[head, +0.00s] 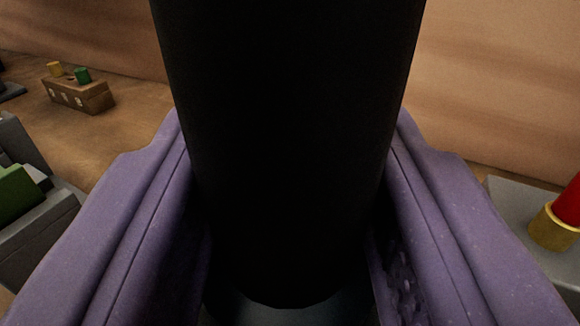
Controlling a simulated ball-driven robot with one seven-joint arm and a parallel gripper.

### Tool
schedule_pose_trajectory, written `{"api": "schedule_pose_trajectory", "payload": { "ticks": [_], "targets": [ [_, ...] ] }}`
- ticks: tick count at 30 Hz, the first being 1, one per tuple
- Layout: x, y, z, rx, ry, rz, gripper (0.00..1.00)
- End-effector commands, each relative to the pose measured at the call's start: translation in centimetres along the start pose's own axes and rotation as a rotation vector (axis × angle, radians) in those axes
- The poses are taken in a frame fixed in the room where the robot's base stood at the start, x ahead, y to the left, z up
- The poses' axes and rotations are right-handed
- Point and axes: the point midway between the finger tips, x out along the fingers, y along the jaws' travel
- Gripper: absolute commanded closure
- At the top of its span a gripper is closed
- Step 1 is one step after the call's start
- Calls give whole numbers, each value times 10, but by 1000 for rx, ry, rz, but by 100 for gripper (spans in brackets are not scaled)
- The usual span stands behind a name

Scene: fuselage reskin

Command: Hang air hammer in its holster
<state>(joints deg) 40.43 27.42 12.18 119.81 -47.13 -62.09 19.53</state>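A large black cylinder (285,150) fills the middle of the head view, upright and very close; it looks like the body or handle of the air hammer. My gripper (290,225) shows as two purple fingers, one on each side of the black cylinder. The fingers appear closed against its sides, though dark shadow hides the exact contact. A darker grey rounded part shows under the cylinder's lower end. The rest of the tool is out of view or hidden. I cannot make out the holster for certain.
A wooden block (80,94) with a yellow and a green peg stands at the back left. A grey fixture with a green part (15,190) is at the left edge. A red cylinder (570,203) in a brass ring (550,230) sits on a grey surface at right. A tan wall (490,80) rises behind.

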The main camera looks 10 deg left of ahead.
Motion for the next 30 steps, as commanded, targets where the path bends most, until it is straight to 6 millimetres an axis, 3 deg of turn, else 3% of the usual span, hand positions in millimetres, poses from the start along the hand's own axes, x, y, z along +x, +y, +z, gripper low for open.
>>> {"api": "schedule_pose_trajectory", "payload": {
  "ticks": [7,8,11,22,30],
  "targets": [
    [0,0,-1,-2,5,0,98],
    [0,0,-1,-2,4,0,51],
    [0,0,-1,-1,4,0,28],
    [-6,1,0,1,-2,2,26],
    [-55,1,-2,1,-1,3,26]
  ]
}}
